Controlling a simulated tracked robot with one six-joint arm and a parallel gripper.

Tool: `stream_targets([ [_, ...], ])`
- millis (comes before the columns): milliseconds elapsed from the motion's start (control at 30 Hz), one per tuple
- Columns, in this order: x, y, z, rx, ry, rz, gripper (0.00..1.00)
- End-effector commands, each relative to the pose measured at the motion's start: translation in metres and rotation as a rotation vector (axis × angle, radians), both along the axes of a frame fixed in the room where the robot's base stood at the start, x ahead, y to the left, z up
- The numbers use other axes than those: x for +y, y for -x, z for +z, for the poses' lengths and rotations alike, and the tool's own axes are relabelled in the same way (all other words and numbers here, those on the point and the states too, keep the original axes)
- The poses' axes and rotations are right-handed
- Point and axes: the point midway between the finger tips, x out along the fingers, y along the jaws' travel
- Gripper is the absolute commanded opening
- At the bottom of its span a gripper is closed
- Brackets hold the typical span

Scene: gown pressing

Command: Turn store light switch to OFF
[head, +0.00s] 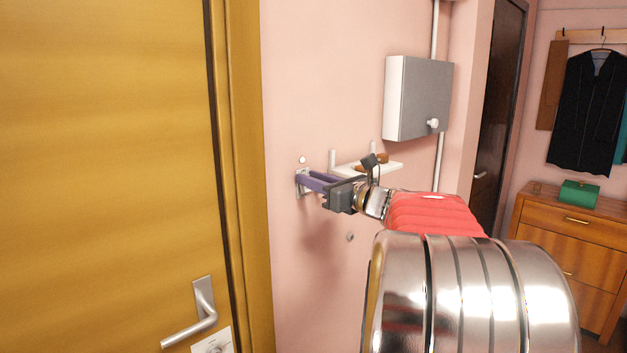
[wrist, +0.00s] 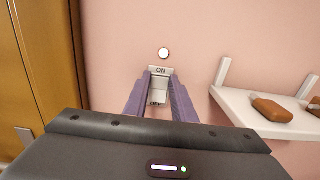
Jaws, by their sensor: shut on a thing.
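The store light switch (head: 299,186) is a small pale plate on the pink wall, right of the yellow wooden door. In the wrist view the switch (wrist: 159,87) shows ON at its top and OFF lower down, with a pale lever part between them. My gripper (head: 307,181) reaches the wall with its purple fingers on both sides of the switch. In the wrist view my gripper (wrist: 160,84) is shut on the switch's lever. The fingers hide the sides of the switch, and I cannot tell the lever's exact position.
A round white button or lamp (wrist: 164,53) is above the switch. Close on the right is a white shelf (wrist: 240,109) with a brown object (wrist: 272,109). A grey wall box (head: 418,97) hangs above the shelf. The door (head: 105,170) is left, with a metal handle (head: 204,306).

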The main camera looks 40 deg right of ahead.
Motion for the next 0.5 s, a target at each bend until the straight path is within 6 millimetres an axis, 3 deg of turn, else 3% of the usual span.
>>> stream_targets([
  [500,0.0012,0.0025,-0.0093,-0.219,-0.011,0.004,0.01],
])
